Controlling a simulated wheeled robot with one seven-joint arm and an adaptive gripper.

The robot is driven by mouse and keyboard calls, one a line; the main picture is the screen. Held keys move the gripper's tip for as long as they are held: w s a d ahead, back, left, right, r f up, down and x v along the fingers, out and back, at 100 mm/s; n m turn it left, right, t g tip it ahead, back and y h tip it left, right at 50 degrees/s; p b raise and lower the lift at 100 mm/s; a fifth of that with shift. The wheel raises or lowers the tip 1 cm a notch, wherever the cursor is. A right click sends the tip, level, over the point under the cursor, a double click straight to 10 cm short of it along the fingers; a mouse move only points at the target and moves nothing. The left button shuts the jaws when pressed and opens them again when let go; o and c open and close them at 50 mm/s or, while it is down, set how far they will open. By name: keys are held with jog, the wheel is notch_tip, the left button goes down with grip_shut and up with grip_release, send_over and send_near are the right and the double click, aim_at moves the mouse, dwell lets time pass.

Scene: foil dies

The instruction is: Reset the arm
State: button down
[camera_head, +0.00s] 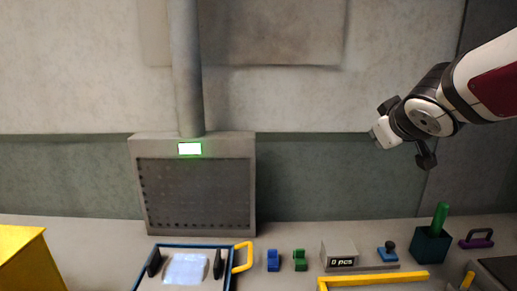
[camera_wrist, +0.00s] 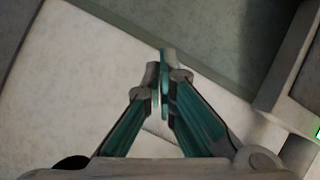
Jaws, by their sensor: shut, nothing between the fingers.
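My arm reaches in from the upper right in the head view, raised well above the bench. My gripper (camera_wrist: 160,78) shows in the wrist view with its two fingers together and nothing between them. In the head view the finger end is small and its tips are hard to make out. The gripper touches nothing.
A grey perforated panel unit (camera_head: 196,195) with a lit green display stands at the wall. A yellow box (camera_head: 30,262) stands left.

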jog(key=s+a+f+m+g+y, duration=0.1)
jog(key=s+f, duration=0.3)
jog(key=s, duration=0.6)
jog(key=s+a+f+m+g, duration=0.1)
jog(key=s+a+f+g, duration=0.2)
jog(key=s, duration=0.7)
jog(key=s+a+f+m+g+y, duration=0.1)
jog(key=s+a+f+m+g, duration=0.1)
jog(key=s, duration=0.8)
notch_tip(320, 180, down, 3)
jog(key=shift+s+a+f+g+y+p, duration=0.1)
jog(key=shift+s+a+g+y+p, duration=0.3)
jog(key=shift+g, duration=0.6)
